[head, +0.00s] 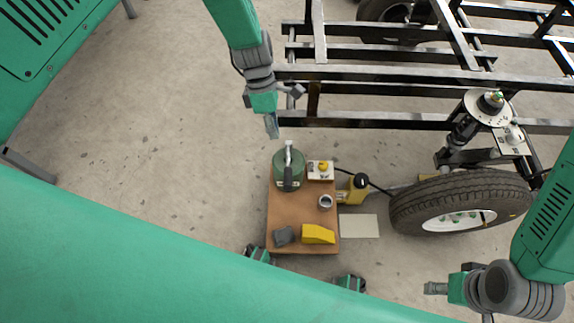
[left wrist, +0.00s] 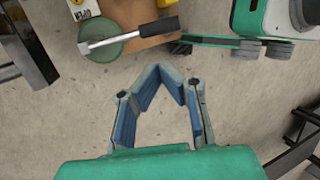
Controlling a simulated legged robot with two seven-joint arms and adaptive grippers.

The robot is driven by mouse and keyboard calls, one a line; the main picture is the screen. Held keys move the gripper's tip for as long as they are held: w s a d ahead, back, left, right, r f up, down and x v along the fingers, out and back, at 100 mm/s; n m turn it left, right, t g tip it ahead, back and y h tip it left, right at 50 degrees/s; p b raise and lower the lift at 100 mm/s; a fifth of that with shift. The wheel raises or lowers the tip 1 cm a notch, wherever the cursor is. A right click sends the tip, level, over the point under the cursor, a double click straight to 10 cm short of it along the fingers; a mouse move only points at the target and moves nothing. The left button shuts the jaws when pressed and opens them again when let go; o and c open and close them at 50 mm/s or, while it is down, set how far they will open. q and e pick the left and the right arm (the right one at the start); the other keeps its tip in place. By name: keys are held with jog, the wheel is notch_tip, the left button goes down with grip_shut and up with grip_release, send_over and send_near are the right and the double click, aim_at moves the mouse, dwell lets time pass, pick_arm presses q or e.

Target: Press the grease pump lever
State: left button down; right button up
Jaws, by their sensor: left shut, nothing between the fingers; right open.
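The grease pump (head: 279,163) is a green round can on the brown board (head: 284,213). Its lever (head: 288,177) has a silver bar and a black handle, lying across the top of the can. The pump (left wrist: 103,51) and the lever's black handle (left wrist: 158,27) also show at the top of the left wrist view. My left gripper (head: 272,130) is shut and empty, pointing down just beyond the can in the head view, apart from the lever. It also fills the middle of the left wrist view (left wrist: 160,72). My right gripper (head: 433,288) is open and empty at lower right, far from the pump.
The board also bears a yellow block (head: 319,235), a dark grey block (head: 284,236), a small round cup (head: 325,202) and a white box with a yellow knob (head: 320,171). A black steel frame (head: 400,78) and a tyre (head: 410,208) stand right. The floor left is clear.

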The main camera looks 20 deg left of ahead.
pick_arm(q)
jog(key=shift+w+d+r, duration=0.2)
jog(key=shift+w, duration=0.05)
jog(key=shift+f, duration=0.1)
jog(key=b, duration=0.5)
send_near(287, 175)
jog(key=x, duration=0.8)
